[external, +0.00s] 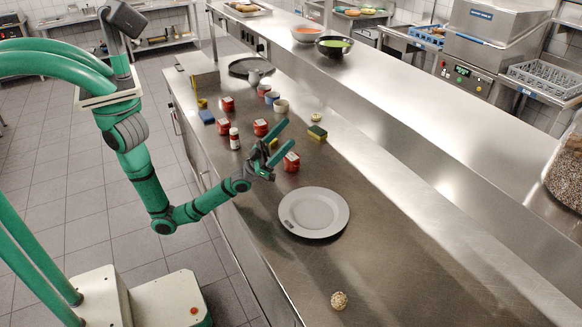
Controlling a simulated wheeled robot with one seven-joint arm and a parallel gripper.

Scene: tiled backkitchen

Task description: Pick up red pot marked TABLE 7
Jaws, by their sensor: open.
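Several red pots with pale labels stand on the steel counter (375,270). One red pot (291,162) is just right of my gripper, behind the grey plate. Others are farther back: a red pot (261,128), a red pot (223,126) and a red pot (227,104). The lettering is too small to read, so I cannot tell which is marked TABLE 7. My gripper (288,133) is open above the counter, its two green fingers spread and pointing up and right in the picture. I see nothing between them.
A grey plate (314,212) lies in front of the nearest pot. A speckled ball (339,300) lies near the front. A raised steel shelf (400,95) runs along the right.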

